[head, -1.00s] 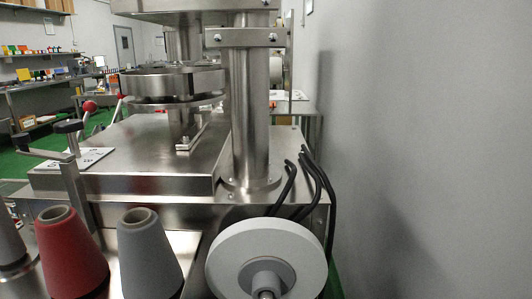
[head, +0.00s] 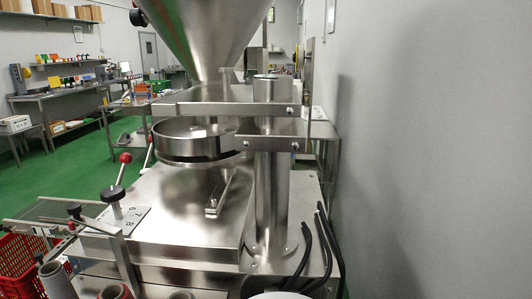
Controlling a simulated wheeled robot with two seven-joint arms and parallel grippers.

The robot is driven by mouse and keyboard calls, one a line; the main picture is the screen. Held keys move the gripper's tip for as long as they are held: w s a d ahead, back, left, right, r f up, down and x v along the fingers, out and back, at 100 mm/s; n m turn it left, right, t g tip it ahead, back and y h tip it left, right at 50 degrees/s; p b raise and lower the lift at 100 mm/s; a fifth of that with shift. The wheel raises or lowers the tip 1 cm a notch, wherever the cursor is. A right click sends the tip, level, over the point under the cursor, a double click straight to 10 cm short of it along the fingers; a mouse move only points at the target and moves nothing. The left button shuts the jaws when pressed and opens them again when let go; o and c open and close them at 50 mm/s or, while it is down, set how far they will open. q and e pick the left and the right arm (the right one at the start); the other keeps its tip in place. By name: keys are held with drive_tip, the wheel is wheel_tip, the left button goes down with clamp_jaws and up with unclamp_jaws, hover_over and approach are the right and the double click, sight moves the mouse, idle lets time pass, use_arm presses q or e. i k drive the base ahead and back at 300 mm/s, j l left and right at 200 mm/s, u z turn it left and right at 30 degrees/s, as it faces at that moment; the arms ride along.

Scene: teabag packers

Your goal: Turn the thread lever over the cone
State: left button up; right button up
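Neither of my grippers is in view.
The steel machine top (head: 180,215) carries a round drum (head: 190,143), a thick column (head: 272,205) and a hopper (head: 207,35). A red-ball lever (head: 125,158) stands at left. A red crate (head: 20,262) is at the left edge. Black cables (head: 325,245) and a grey wall (head: 440,170) are at right.

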sight(74, 208)
drive_tip(key=j, duration=1.35)
